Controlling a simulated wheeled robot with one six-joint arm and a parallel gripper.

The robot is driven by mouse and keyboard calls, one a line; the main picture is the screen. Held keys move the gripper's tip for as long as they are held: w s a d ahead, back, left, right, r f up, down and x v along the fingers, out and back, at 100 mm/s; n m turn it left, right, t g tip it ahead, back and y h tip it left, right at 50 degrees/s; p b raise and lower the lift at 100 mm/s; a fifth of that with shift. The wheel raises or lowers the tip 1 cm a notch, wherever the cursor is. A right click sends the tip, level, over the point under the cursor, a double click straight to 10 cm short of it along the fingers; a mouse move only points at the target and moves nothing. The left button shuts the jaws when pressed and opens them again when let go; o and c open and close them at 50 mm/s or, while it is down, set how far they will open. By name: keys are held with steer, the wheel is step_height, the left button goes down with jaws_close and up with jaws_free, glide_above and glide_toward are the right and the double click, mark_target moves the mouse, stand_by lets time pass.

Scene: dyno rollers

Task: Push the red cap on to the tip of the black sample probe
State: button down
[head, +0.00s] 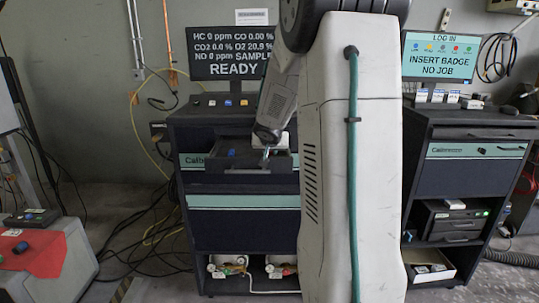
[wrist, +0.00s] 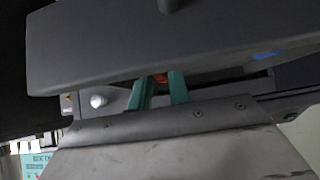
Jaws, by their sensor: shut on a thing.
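My gripper (head: 266,154) reaches down into the open drawer (head: 245,170) of the left cabinet. The dark drawer front fills the upper part of the wrist view and hides what lies beyond. I cannot make out the black sample probe in either view.
A blue item (head: 232,153) lies in the drawer, left of my gripper. The left monitor (head: 228,53) reads READY above the cabinet. A right cabinet (head: 470,165) and a grey box with a red top (head: 40,255) flank the area. Cables cover the floor at left.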

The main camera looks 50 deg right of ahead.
steer(key=shift+r, duration=2.6)
steer(key=shift+f, duration=0.1)
steer(key=shift+f, duration=2.65)
